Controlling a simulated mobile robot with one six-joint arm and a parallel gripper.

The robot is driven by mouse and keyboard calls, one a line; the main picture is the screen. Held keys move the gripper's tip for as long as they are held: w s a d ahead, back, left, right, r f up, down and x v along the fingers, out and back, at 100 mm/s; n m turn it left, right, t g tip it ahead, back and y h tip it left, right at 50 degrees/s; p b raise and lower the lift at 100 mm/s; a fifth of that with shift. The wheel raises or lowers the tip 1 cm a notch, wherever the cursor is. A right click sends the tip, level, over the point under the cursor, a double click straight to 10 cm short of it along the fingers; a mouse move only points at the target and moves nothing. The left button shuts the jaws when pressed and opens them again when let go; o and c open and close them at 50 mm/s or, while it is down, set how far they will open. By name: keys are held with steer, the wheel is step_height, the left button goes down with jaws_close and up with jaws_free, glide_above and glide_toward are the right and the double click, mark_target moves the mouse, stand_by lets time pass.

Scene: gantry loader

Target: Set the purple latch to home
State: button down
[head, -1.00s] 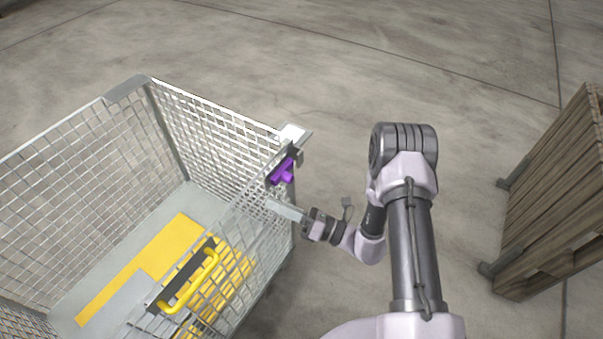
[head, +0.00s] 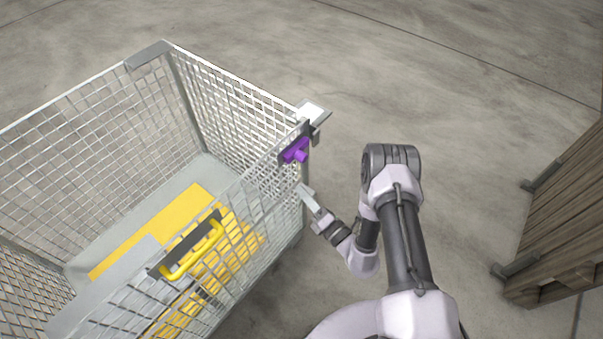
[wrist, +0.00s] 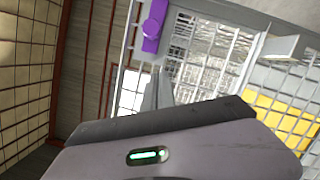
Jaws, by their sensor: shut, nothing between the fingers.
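The purple latch (head: 295,152) is on the near right corner of the wire mesh cage (head: 240,95), close to the top rim. It also shows in the wrist view (wrist: 154,24) as a purple plate with a round knob. My gripper (head: 303,190) is just below the latch, beside the outside of the cage. In the wrist view the fingers (wrist: 158,88) are together and empty, pointing toward the area below the latch. They appear apart from the latch.
A yellow handle (head: 192,252) is on the cage's near side panel. Yellow patches (head: 160,230) show on the cage floor. A wooden crate (head: 560,220) stands to the right. Open concrete floor lies behind and between them.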

mark_target(301, 153)
steer(key=w+r+b, duration=0.2)
steer(key=w, duration=0.4)
steer(key=shift+w+a+r, duration=0.2)
steer(key=shift+w+a, duration=0.1)
steer(key=shift+a, duration=0.1)
